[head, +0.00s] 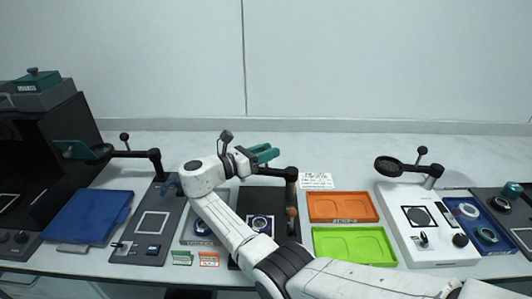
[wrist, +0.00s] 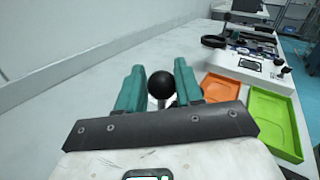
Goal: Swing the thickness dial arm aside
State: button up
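A dark swing arm (head: 271,172) on a black upright post (head: 291,186) stands at the middle station; I take it for the thickness dial arm. It reaches left from the post, and my arm hides its far end. My gripper (head: 264,152) is above and behind this arm. In the wrist view, a black ball knob (wrist: 161,85) sits between the teal fingertips of my gripper (wrist: 160,82). The fingers are spread, with a narrow gap visible at the knob's sides. Whether they touch it is unclear. The dark base plate (head: 281,232) holds a round ringed part (head: 261,224).
A similar arm with a ball knob (head: 124,137) stands at the left station by a blue tray (head: 90,217). Orange (head: 342,207) and green (head: 354,246) trays lie to the right, then a magnifier (head: 390,166) on a white box. The wall runs behind; the back strip is mostly clear.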

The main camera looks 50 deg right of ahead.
jog(key=o, duration=0.3)
jog(key=b+v, duration=0.1)
jog(key=v, duration=0.9)
jog(key=shift+w+a+b, duration=0.2)
jog(key=shift+a+b, duration=0.15)
notch_tip(320, 180, up, 5)
jog(key=p, duration=0.5)
dwell(0.4)
